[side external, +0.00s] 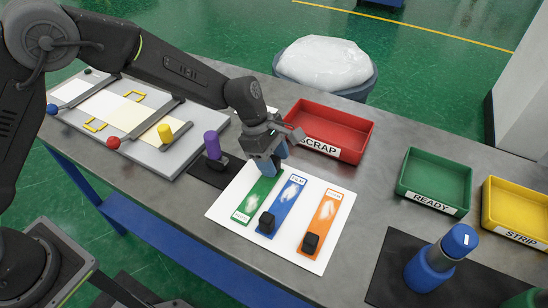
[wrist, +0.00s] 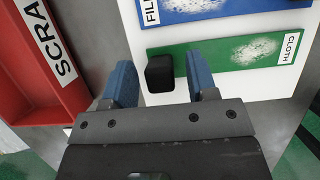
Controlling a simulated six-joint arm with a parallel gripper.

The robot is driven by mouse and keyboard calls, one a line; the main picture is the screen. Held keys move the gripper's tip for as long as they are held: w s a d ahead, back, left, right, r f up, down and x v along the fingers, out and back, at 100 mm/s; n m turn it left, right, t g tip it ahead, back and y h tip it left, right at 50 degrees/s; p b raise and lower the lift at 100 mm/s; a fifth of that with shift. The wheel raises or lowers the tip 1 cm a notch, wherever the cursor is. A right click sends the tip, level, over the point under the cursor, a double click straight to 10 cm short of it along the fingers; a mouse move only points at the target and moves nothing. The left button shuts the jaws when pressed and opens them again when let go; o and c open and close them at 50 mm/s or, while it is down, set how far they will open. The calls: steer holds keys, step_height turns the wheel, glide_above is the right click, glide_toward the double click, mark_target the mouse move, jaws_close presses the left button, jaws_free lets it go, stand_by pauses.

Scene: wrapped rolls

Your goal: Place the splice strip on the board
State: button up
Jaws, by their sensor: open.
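A green strip (side external: 256,198) labelled CLOTH, a blue strip (side external: 282,207) labelled FILM and an orange strip (side external: 325,222) lie side by side on a white sheet (side external: 225,205). Each strip shows a pale patch. My gripper (side external: 273,168) is over the far end of the green strip, which it partly hides. In the wrist view, the green strip's black block (wrist: 160,73) sits between the open blue fingers (wrist: 161,78). I cannot tell whether they touch it. A grey board (side external: 180,152) with pale web, clamp bars and a yellow peg (side external: 165,133) lies left.
A red SCRAP bin (side external: 340,134) stands close behind my gripper. Green READY (side external: 435,175) and yellow STRIP (side external: 520,208) bins stand right. A purple bottle-like piece (side external: 212,146) is between the sheet and board. A blue bottle (side external: 430,268) stands on a dark mat.

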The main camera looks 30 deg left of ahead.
steer(key=shift+r, duration=0.1)
steer(key=v, duration=1.2)
steer(key=s+a+r+m+t+y, duration=0.2)
steer(key=s+a+r+m+t, duration=0.1)
steer(key=s+a+r+m, duration=0.65)
steer(key=s+a+m+t+y, duration=0.1)
steer(key=s+a+m, duration=0.2)
steer(key=s, duration=0.5)
steer(key=s+a+m+t+y, duration=0.1)
steer(key=s+a+m, duration=0.3)
steer(key=s, duration=0.4)
steer(key=shift+m+t, duration=0.3)
steer(key=shift+m, duration=0.45)
stand_by(3.4)
